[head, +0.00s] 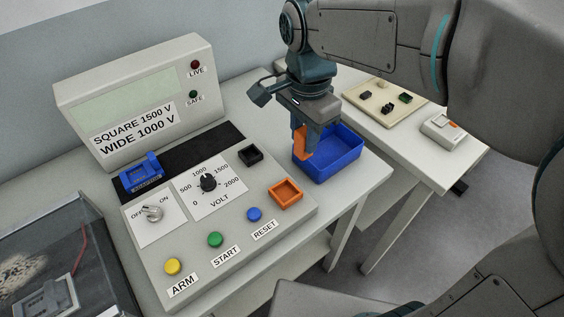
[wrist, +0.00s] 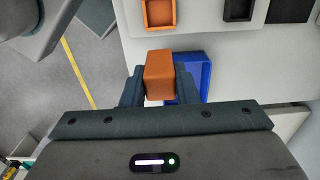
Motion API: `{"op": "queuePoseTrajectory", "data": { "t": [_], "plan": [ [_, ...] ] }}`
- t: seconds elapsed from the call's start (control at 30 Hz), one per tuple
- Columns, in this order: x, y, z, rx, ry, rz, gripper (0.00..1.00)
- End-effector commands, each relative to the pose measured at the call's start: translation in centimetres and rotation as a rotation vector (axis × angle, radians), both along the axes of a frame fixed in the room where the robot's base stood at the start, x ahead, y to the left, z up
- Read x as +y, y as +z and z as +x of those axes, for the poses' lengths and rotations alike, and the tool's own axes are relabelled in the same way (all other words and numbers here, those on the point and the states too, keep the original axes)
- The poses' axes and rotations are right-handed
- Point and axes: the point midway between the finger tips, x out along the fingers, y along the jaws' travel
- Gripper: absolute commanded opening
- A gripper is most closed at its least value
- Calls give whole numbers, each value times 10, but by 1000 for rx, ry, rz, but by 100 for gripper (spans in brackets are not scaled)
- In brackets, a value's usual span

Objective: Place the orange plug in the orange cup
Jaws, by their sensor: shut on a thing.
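My gripper (head: 312,122) is shut on the orange plug (head: 301,142) and holds it over the near left part of the blue bin. In the wrist view the orange plug (wrist: 158,75) sits between the two fingers (wrist: 159,88). The orange cup (head: 286,193) is a square, open-topped holder on the front right of the control panel, and it looks empty. It also shows at the top of the wrist view (wrist: 165,12), apart from the plug.
The blue bin (head: 342,168) stands right of the panel. A black cup (head: 250,155) sits behind the orange cup. A side table (head: 400,140) holds small parts.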

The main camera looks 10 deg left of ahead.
Motion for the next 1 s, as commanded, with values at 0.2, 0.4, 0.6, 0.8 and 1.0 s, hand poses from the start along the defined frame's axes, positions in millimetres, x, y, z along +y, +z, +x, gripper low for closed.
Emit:
{"op": "queuePoseTrajectory", "data": {
  "t": [0.2, 0.4, 0.6, 0.8, 1.0],
  "plan": [
    [-65, 4, -13, -1, -6, 1, 4],
    [-80, -3, -21, 3, 2, 4, 4],
    [-40, -29, -26, 8, 8, 1, 4],
    [3, -55, -30, 7, 7, 1, 4],
    [26, -68, -31, 3, 2, 4, 4]
  ]
}}
